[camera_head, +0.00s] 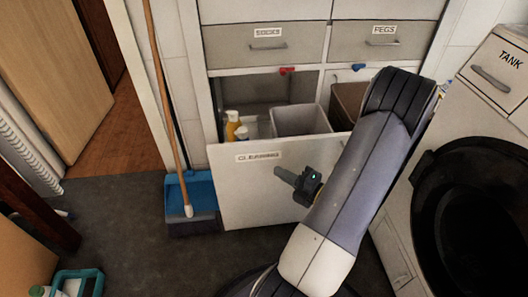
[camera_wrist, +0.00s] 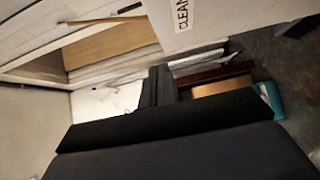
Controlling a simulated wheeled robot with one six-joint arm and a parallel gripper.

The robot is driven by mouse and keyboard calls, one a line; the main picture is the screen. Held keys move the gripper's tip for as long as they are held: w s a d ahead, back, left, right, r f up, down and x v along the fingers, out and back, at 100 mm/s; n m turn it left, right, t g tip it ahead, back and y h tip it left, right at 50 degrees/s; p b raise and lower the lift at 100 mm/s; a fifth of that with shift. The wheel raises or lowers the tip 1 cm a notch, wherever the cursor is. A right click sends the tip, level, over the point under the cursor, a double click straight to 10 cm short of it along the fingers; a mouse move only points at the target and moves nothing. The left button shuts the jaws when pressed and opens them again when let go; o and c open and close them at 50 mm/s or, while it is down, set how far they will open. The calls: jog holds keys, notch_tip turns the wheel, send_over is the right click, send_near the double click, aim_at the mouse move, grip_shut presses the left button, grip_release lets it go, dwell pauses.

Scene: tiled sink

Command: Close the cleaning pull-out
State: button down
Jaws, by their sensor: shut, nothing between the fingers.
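The cleaning pull-out (camera_head: 255,195) stands open under the drawers, its white front panel labelled and drawn out from the cabinet. Inside it are yellow and white bottles (camera_head: 233,126) and a grey-white bin (camera_head: 300,121). My gripper (camera_head: 280,172) is shut and empty, in front of the panel's upper middle and right of its label. I cannot tell whether it touches the panel. In the wrist view the dark fingers (camera_wrist: 158,75) are together, and part of the pull-out's front with its label (camera_wrist: 182,14) shows at the top.
A broom with a blue dustpan (camera_head: 190,188) stands just left of the pull-out. A brown bin (camera_head: 347,102) sits right of the pull-out's interior. A dark round opening (camera_head: 475,205) is at right. Floor at left is mostly clear.

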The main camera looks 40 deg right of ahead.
send_near(249, 146)
jog(key=w+a, duration=0.2)
jog(key=a, duration=0.2)
jog(key=shift+w+d+b, duration=0.35)
jog(key=shift+w+d, duration=0.3)
jog(key=shift+w, duration=0.25)
jog(key=shift+w+d+b, duration=0.3)
jog(key=shift+w+d, duration=0.4)
jog(key=shift+w, duration=0.25)
